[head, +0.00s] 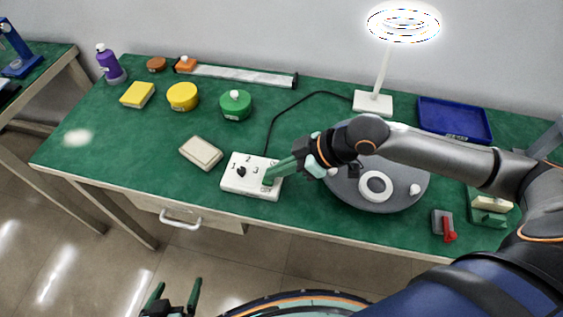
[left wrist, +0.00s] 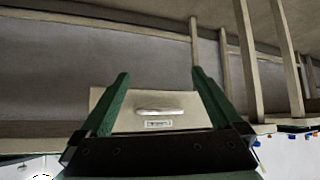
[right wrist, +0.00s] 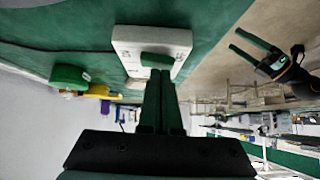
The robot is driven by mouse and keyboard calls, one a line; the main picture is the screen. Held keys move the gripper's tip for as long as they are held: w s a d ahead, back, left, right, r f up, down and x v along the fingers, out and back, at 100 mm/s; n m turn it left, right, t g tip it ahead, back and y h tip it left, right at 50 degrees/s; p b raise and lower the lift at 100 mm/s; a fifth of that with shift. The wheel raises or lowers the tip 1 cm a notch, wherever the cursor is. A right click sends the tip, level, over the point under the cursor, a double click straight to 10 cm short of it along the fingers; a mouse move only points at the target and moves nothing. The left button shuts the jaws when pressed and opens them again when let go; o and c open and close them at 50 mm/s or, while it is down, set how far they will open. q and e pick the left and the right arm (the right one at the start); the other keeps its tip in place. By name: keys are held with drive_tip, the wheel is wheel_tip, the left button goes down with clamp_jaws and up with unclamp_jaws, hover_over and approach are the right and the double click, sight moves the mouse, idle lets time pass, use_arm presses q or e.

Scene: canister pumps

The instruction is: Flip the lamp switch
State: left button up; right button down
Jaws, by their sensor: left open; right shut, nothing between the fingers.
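A white switch box (head: 237,187) with numbers and a dark knob sits near the table's front edge. It also shows in the right wrist view (right wrist: 125,38), with a green part (right wrist: 157,62) on its face. A cable runs from it to the ring lamp (head: 380,80), whose ring looks bright white. My right gripper (head: 270,177) is shut and empty, its tips at the box's right part, over or against the green part; exact contact is unclear. It also shows in the right wrist view (right wrist: 159,76). My left gripper (head: 175,285) is open and empty, in front of the table.
A beige block (head: 201,152) lies left of the box. A grey round plate (head: 345,192) lies right of it under my right arm. Green and yellow pots (head: 236,106) (head: 183,97) and a blue tray (head: 455,120) stand farther back. A drawer (head: 190,215) is below the edge.

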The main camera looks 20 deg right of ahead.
use_arm(q)
drive_tip(key=shift+w+a, duration=0.1)
use_arm(e)
drive_tip(key=shift+r+p, duration=0.9)
drive_tip(key=shift+p, duration=0.15)
drive_tip(key=r+p, duration=0.1)
drive_tip(key=p, duration=0.1)
drive_tip(key=r+p, duration=0.1)
drive_tip(key=r, duration=0.1)
drive_tip(key=shift+w+d+p, duration=0.15)
drive_tip(key=shift+w+p, duration=0.05)
drive_tip(key=shift+p, duration=0.15)
use_arm(q)
drive_tip(key=shift+s+a+r+b, duration=0.15)
drive_tip(key=shift+s+r, duration=0.1)
drive_tip(key=shift+r, duration=0.8)
drive_tip(key=shift+s+d+r+b, duration=0.15)
drive_tip(key=shift+s+r, duration=0.1)
drive_tip(key=shift+r, duration=0.8)
use_arm(e)
drive_tip(key=v, duration=0.9)
drive_tip(key=shift+d, duration=0.5)
use_arm(q)
drive_tip(key=shift+a, duration=0.1)
use_arm(e)
drive_tip(key=shift+f, duration=0.15)
